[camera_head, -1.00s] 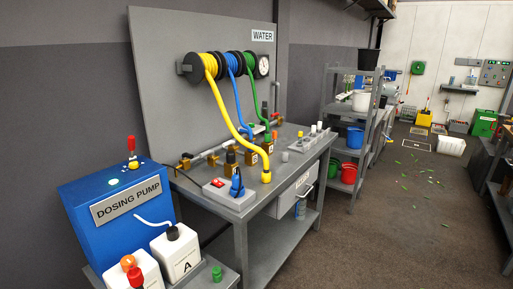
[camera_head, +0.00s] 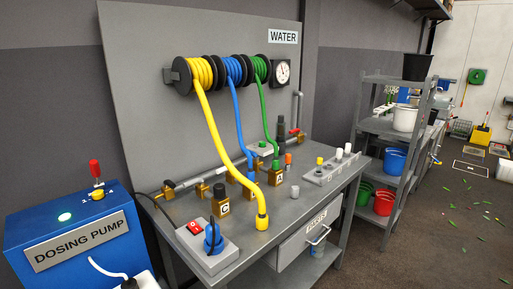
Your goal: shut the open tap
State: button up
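The water bench (camera_head: 330,192) carries a grey pipe (camera_head: 215,170) along its back with small brass fittings, one of them a brass fitting (camera_head: 202,190) left of centre. A red handle (camera_head: 297,131) shows at the pipe's right end. Brass blocks stand in front: block C (camera_head: 221,208) with a black top, block A (camera_head: 275,178) by the green hose, and one partly hidden behind the yellow hose (camera_head: 222,140). The blue hose (camera_head: 238,122) also hangs to the bench. I cannot tell which tap is open. My gripper is not in view.
A blue dosing pump (camera_head: 30,229) stands at the left front. A grey box with a red switch (camera_head: 195,226) sits on the bench's near corner. Shelves with buckets (camera_head: 394,160) stand right of the bench. Floor at the right is open, with scattered green bits (camera_head: 480,238).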

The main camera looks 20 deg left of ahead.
aim_at(250, 152)
jog(key=i+l+u, duration=1)
jog(key=i+l, duration=0.1)
jog(key=l, duration=0.25)
jog(key=i+l, duration=0.1)
jog(key=l, duration=0.3)
